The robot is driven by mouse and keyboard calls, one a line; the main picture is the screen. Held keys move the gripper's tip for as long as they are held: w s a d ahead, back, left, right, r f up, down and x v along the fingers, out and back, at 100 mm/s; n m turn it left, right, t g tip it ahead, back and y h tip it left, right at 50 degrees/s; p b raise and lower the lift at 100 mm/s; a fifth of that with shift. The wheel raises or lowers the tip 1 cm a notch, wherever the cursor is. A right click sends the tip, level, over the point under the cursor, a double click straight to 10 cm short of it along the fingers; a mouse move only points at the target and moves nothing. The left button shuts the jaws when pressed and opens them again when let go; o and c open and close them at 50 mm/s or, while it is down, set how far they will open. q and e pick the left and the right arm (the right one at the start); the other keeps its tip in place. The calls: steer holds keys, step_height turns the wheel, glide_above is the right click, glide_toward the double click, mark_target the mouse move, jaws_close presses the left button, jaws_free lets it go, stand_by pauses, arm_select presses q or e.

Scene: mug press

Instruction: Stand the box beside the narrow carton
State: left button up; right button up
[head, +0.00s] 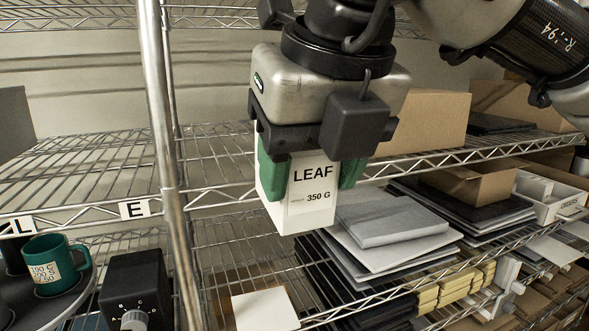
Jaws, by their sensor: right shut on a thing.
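My right gripper (312,176) comes down from the top of the head view, with its green fingers on either side of a white box (310,210). The box has a label that reads LEAF, 350 G. The gripper is shut on the box near its top and holds it upright in the air, in front of the wire shelves. A white flat-topped thing (265,310) shows low on the shelf below; I cannot tell whether it is the narrow carton. My left gripper is not in view.
A metal post (165,150) stands left of the box. Grey flat packs (385,225) and yellow blocks (455,285) fill the lower shelf at right. Cardboard boxes (430,118) stand behind the gripper. A green mug (55,265) and a black dial unit (135,290) are at lower left.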

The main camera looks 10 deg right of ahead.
steer(key=w+d+f+n+g+y, duration=0.2)
steer(key=w+d+f+n+g, duration=0.15)
steer(key=f+n, duration=0.65)
steer(key=w+d+f+n+g+y, duration=0.2)
steer(key=w+f+n, duration=0.3)
steer(key=f+n, duration=0.5)
steer(key=s+d+f+n+g+h, duration=0.1)
steer(key=s+d+f+n+h, duration=0.1)
steer(key=f+n, duration=0.5)
steer(key=s+d+f+n+g+h, duration=0.2)
steer(key=f+n, duration=0.5)
steer(key=f, duration=0.8)
steer(key=shift+s+d+f+h, duration=0.3)
steer(key=shift+s+d, duration=0.1)
steer(key=shift+s, duration=0.45)
steer(key=shift+g, duration=0.25)
